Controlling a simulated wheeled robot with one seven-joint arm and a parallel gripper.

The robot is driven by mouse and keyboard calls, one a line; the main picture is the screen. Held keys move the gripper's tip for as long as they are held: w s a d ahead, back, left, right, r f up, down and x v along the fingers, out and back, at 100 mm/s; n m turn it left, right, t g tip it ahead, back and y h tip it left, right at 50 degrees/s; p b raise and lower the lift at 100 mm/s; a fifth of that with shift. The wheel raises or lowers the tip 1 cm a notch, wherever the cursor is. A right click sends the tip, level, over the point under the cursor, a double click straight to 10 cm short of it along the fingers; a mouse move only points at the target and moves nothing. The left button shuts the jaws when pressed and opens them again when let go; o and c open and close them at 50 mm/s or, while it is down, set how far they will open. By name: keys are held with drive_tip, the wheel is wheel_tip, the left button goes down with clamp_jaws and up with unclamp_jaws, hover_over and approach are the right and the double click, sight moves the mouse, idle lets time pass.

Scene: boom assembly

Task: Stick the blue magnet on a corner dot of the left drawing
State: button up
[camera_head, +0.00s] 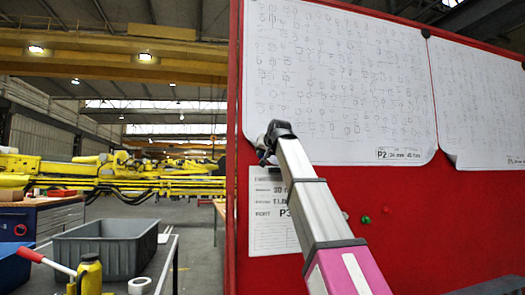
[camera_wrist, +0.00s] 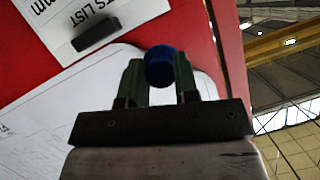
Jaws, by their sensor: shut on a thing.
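The left drawing (camera_head: 340,75) is a large white sheet marked P2 on the red board. My gripper (camera_head: 266,145) is at its lower left corner in the head view. In the wrist view my gripper (camera_wrist: 158,80) has its green fingers shut on the round blue magnet (camera_wrist: 160,66). The magnet shows in front of the red board, by the rounded edge of a white sheet (camera_wrist: 60,95). I cannot tell whether the magnet touches the board. The corner dot is hidden or too small to see. In the head view my gripper hides the magnet.
The red board (camera_head: 440,215) also bears a right drawing (camera_head: 480,100) and a small list sheet (camera_head: 272,220) below the left drawing. A black bar (camera_wrist: 97,33) lies on the list sheet. Green (camera_head: 366,219) and red (camera_head: 386,209) magnets sit lower. A grey bin (camera_head: 105,250) stands at left.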

drive_tip(key=shift+w+a+r, duration=0.2)
drive_tip(key=shift+w+a, duration=0.4)
drive_tip(key=shift+w, duration=1.1)
drive_tip(key=shift+w+a+r, duration=0.25)
drive_tip(key=shift+w+a, duration=0.4)
drive_tip(key=shift+w, duration=1.05)
drive_tip(key=shift+w+a+r, duration=0.2)
drive_tip(key=shift+w+a, duration=0.4)
drive_tip(key=shift+w, duration=1.1)
drive_tip(key=shift+w, duration=0.15)
drive_tip(key=o, duration=1)
